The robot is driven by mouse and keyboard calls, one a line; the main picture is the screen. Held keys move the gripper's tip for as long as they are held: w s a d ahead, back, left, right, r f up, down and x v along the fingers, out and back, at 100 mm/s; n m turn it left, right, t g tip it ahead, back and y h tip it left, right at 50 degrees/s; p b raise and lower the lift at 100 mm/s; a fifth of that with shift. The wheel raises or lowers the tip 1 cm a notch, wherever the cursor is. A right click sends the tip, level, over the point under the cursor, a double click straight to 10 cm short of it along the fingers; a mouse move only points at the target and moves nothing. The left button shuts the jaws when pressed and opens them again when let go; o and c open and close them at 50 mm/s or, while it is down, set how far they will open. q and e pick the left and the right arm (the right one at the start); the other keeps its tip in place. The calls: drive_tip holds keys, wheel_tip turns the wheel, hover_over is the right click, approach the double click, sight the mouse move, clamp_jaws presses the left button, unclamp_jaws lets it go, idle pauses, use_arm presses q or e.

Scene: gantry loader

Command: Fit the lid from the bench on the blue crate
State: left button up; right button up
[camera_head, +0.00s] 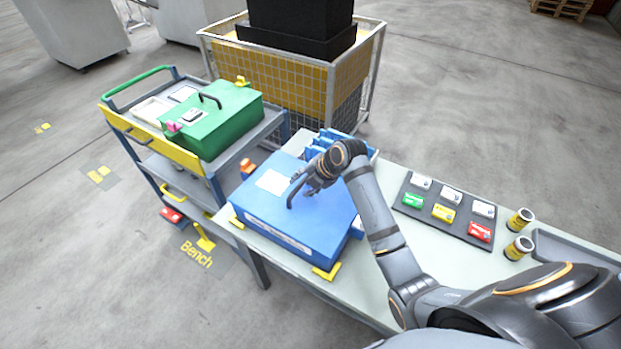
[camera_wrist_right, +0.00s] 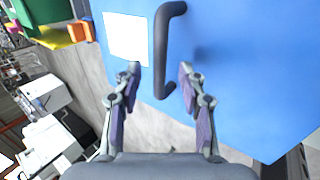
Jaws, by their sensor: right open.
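The blue crate (camera_head: 290,248) stands on the bench between yellow corner pieces. A blue lid (camera_head: 325,220) with a white label and a dark bar handle (camera_head: 291,198) covers its top. It looks level, but I cannot tell whether it is fully seated. In the right wrist view the lid (camera_wrist_right: 240,60) fills the upper right, and its handle (camera_wrist_right: 160,50) lies between the fingers. My right gripper (camera_head: 304,188) is open at the handle, with a fingertip on either side (camera_wrist_right: 160,72) and gaps to both. My left gripper is not in view.
A cart (camera_head: 150,140) with a green handled box (camera_head: 215,120) stands left of the bench (camera_head: 385,290). Blue bins (camera_head: 325,143) stand behind the crate. A dark mat (camera_head: 412,207) with small packs and two cans (camera_head: 519,220) lie right. A wire cage (camera_head: 285,80) stands behind.

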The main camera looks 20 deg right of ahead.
drive_tip(key=v, duration=0.8)
drive_tip(key=shift+r, duration=0.15)
drive_tip(key=shift+s, duration=0.15)
